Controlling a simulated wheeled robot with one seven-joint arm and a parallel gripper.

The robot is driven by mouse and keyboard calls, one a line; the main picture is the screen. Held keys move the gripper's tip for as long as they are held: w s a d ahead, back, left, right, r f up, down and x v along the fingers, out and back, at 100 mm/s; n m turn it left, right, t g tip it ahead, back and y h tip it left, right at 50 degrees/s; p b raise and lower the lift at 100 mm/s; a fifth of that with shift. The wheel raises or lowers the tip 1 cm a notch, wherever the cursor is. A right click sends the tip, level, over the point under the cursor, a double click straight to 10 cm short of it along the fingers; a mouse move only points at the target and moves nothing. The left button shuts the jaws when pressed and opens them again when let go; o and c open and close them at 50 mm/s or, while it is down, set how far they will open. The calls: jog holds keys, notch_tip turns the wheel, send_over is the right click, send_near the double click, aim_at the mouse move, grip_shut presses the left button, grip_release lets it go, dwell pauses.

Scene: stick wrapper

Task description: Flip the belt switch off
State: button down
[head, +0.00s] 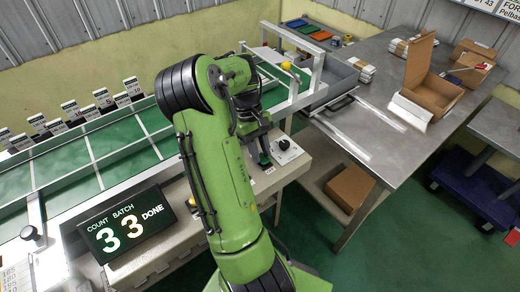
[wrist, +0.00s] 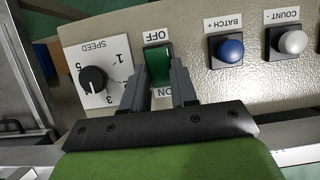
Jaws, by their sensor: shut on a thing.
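The belt switch (wrist: 158,64) is a green rocker in a dark frame on the beige control panel. In the wrist view an OFF label (wrist: 157,36) stands above it and an ON label (wrist: 165,92) below it. My gripper (wrist: 158,80) is at the switch, with one dark finger on each side of the rocker's lower part, shut on it. The fingers hide part of the switch, and which way the rocker is tilted is hard to tell.
A black speed knob (wrist: 93,80) is left of the switch. A blue button (wrist: 230,49) and a white button (wrist: 291,41) are to its right. A display (head: 125,224) reads 3, 3, DONE. A green belt (head: 60,180) runs behind; a metal table (head: 375,130) with boxes stands right.

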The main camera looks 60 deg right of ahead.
aim_at(264, 159)
jog(key=t+b, duration=0.1)
jog(key=s+t+h+b, duration=0.1)
jog(key=t+b, duration=0.1)
jog(key=shift+a+h, duration=0.2)
jog(key=shift+h, duration=0.1)
jog(key=shift+s+a+r+t+h+b, duration=0.1)
jog(key=shift+t+h+b, duration=0.2)
jog(key=shift+t+b, duration=0.45)
jog(key=c, duration=0.9)
grip_release()
jog(key=r+p, duration=0.2)
jog(key=r, duration=0.3)
jog(key=r+p, duration=0.2)
jog(key=r, duration=0.3)
jog(key=r+p, duration=0.2)
jog(key=r, duration=0.4)
jog(key=shift+s+a, duration=0.15)
jog(key=shift+s, duration=0.15)
jog(key=shift+f, duration=0.1)
